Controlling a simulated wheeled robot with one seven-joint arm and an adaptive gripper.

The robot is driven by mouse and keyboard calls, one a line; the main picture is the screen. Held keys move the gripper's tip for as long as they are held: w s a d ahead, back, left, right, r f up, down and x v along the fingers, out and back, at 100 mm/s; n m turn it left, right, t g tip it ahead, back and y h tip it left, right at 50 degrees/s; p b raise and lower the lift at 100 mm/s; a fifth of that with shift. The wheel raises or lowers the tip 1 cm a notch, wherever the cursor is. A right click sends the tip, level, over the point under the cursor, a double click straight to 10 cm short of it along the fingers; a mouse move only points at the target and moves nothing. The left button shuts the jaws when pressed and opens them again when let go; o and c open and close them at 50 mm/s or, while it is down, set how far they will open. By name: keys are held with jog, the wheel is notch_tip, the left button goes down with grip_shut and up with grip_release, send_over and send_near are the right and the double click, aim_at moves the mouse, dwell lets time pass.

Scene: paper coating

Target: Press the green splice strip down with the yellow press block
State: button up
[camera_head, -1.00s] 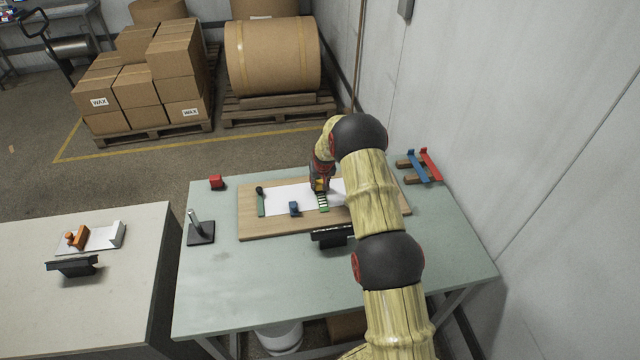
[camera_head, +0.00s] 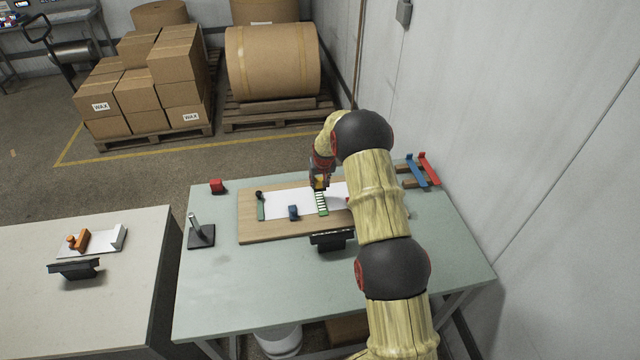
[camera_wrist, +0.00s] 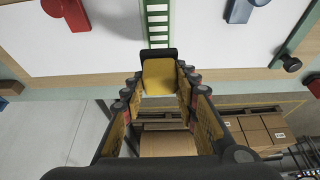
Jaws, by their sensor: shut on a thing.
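The green splice strip (camera_head: 322,204) lies across the white paper (camera_head: 275,201) on the wooden board. It also shows at the top of the wrist view (camera_wrist: 158,22), with pale cross bars. My gripper (camera_head: 319,181) is over the far end of the strip. In the wrist view my gripper (camera_wrist: 160,95) is shut on the yellow press block (camera_wrist: 160,77), which has a dark edge toward the strip. The block also shows as a small yellow patch in the head view (camera_head: 319,182). Whether the block touches the strip or board cannot be told.
On the board (camera_head: 270,234) stand a blue block (camera_head: 293,212) and a green bar with a dark knob (camera_head: 260,205). A red block (camera_head: 216,186), a post on a dark base (camera_head: 201,234) and blue and red tools (camera_head: 424,169) are on the table.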

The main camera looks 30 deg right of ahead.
jog(key=shift+r+p, duration=0.3)
jog(key=shift+r, duration=1.05)
